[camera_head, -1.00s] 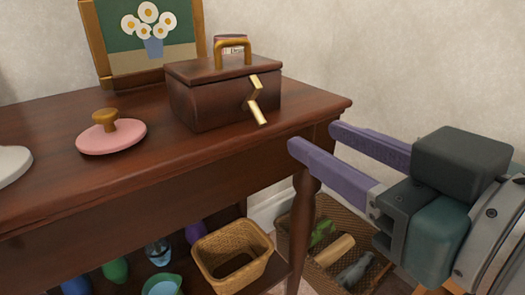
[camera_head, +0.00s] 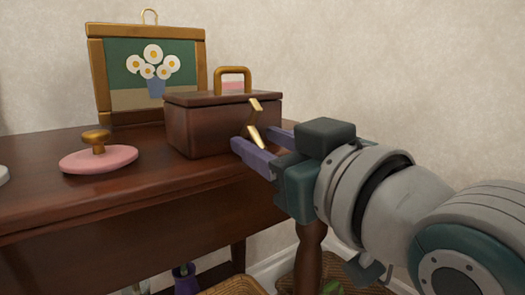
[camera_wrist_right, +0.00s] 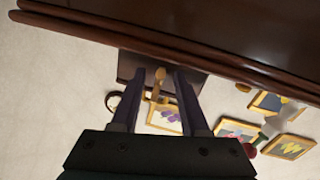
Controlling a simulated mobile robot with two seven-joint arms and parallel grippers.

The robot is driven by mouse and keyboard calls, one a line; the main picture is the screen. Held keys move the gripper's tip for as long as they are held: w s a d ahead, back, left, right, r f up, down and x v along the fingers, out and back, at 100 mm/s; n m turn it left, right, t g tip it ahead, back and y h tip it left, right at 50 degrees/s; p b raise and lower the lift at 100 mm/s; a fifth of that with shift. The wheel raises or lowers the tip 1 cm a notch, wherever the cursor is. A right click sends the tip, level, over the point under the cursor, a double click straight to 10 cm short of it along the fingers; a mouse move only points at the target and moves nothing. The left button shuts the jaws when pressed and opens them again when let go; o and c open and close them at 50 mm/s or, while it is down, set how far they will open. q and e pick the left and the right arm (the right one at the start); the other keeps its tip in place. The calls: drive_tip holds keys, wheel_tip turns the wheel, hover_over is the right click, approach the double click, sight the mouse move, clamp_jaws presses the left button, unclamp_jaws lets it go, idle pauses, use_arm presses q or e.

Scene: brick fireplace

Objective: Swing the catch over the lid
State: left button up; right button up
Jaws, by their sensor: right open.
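Contact cannot be told. My left gripper is not in view.
The wooden table (camera_head: 110,205) also bears a pink lid with a gold knob (camera_head: 98,158) at left and a framed flower picture (camera_head: 152,65) behind. Baskets (camera_head: 235,286) are below. A plain wall (camera_head: 400,80) is behind, and space right of the box is free.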

drive_tip(key=shift+w+a, duration=0.1)
clamp_jaws()
idle(0.3)
